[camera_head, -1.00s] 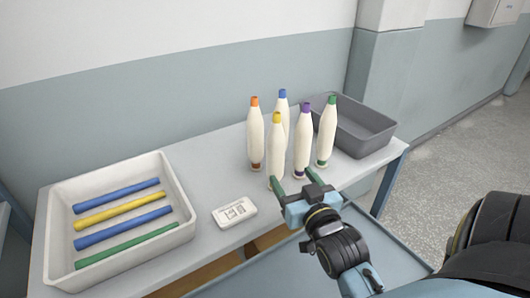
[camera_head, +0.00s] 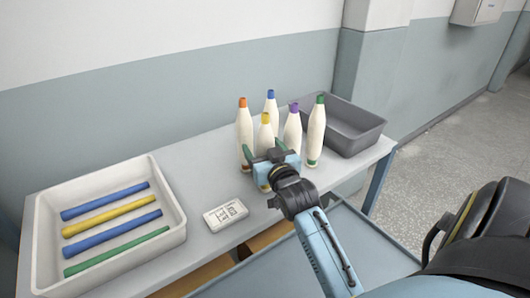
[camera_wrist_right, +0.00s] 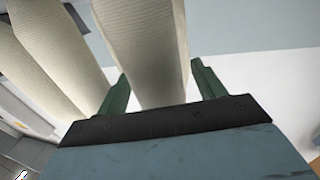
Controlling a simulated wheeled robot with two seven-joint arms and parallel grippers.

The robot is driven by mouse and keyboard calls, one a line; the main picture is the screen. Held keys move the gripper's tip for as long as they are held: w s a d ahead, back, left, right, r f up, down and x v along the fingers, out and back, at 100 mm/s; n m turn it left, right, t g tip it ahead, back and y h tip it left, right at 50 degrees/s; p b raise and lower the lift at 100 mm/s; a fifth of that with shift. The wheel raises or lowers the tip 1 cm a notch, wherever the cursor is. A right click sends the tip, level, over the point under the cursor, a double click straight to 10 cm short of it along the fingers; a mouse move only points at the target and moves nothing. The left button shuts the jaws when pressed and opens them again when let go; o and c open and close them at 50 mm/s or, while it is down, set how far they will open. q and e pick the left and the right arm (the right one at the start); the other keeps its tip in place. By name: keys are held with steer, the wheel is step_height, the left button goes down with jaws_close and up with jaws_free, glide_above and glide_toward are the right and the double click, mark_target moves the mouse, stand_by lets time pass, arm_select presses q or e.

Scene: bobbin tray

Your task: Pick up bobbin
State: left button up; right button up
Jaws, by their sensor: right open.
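Several cream bobbins stand upright on the table, with orange (camera_head: 243,127), yellow (camera_head: 265,128), blue (camera_head: 271,106), purple (camera_head: 292,131) and green (camera_head: 316,131) tips. My right gripper (camera_head: 264,151) is open at the front one, the yellow-tipped bobbin, hiding much of its lower part. In the right wrist view, one cream bobbin (camera_wrist_right: 148,45) stands between the two green fingers of the right gripper (camera_wrist_right: 162,82). Gaps show beside it, and I see no grip on it. Other bobbins show to its left there. My left gripper is out of view.
A white tray (camera_head: 177,232) with blue, yellow and green rods lies at the left of the table (camera_head: 205,160). A grey bin (camera_head: 360,143) stands behind the bobbins at right, near the wall.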

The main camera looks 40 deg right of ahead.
steer(key=shift+w+d, duration=0.15)
steer(key=shift+w, duration=0.15)
steer(key=c, duration=1.1)
steer(key=shift+r, duration=0.1)
